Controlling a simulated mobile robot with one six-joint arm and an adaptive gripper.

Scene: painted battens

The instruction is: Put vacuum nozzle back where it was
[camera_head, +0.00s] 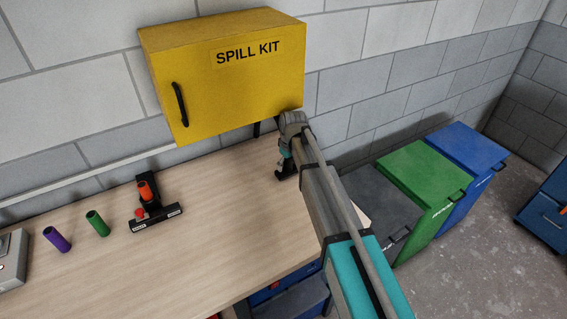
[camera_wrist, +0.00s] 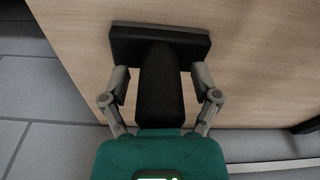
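The vacuum nozzle (camera_wrist: 160,85) is black, with a wide flat head and a thick neck, and shows in the wrist view. Its head is against the wood-coloured bench top, and its neck points toward my wrist. My gripper (camera_wrist: 161,78) has one finger on each side of the neck, with a narrow gap visible on both sides. The gripper is open around it. In the head view the gripper (camera_head: 284,160) is at the back right of the bench, below the yellow cabinet. A little of the black nozzle (camera_head: 285,173) shows there; my arm hides the rest.
A black T-shaped fixture (camera_head: 157,217) with an orange cylinder stands on the bench (camera_head: 220,230). A green cylinder (camera_head: 97,223) and a purple cylinder (camera_head: 57,239) stand left of it. The spill kit cabinet (camera_head: 225,85) overhangs close to my gripper. The bench's middle is clear.

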